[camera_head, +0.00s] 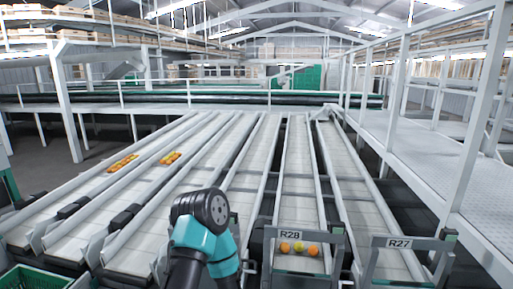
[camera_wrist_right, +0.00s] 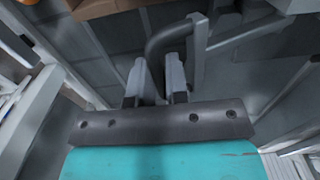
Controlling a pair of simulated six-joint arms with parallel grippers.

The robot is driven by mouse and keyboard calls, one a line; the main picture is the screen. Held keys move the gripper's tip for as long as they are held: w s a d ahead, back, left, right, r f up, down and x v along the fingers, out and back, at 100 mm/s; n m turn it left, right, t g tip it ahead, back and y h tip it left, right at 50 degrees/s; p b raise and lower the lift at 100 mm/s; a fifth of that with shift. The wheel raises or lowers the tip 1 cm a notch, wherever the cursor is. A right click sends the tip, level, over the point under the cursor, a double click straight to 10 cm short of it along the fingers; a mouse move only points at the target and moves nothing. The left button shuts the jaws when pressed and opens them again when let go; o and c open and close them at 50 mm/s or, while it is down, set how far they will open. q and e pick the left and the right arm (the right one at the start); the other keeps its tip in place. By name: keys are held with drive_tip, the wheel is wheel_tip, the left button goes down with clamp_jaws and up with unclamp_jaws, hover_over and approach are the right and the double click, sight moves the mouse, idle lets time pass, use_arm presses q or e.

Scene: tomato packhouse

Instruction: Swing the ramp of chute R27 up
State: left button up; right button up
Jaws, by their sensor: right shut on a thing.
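Chute R27 (camera_head: 352,185) is the pale sloping lane at the right in the head view. A grey frame with the label R27 (camera_head: 399,243) stands at its near end. Whether its ramp is up or down is hard to tell. In the right wrist view my right gripper (camera_wrist_right: 160,82) is shut on a dark grey curved handle (camera_wrist_right: 165,40), which runs up from between the fingers. Which part the handle belongs to is not clear in this view. The right gripper does not show in the head view. My left gripper is in neither view.
Chute R28 (camera_head: 298,175), to the left, holds a few orange and yellow tomatoes (camera_head: 299,248) behind its labelled frame. More lanes lie further left, two with tomato groups (camera_head: 122,162). A railed walkway (camera_head: 420,150) borders the right. A green crate (camera_head: 45,279) is at lower left.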

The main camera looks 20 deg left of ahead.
drive_tip(key=shift+w+r, duration=0.2)
drive_tip(key=shift+o, duration=0.2)
drive_tip(key=shift+w+a+r, duration=0.15)
drive_tip(key=shift+w+r, duration=0.2)
drive_tip(key=shift+r, duration=0.3)
drive_tip(key=shift+w+a+r, duration=0.1)
drive_tip(key=shift+w+r, duration=0.25)
drive_tip(key=shift+r, duration=0.25)
drive_tip(key=shift+o, duration=0.6)
drive_tip(key=shift+w+a+r, duration=0.15)
drive_tip(key=shift+w+r, duration=0.4)
drive_tip(key=shift+w+a+r, duration=0.15)
drive_tip(key=shift+w+r, duration=0.35)
drive_tip(key=shift+r, duration=0.05)
drive_tip(key=shift+w, duration=0.1)
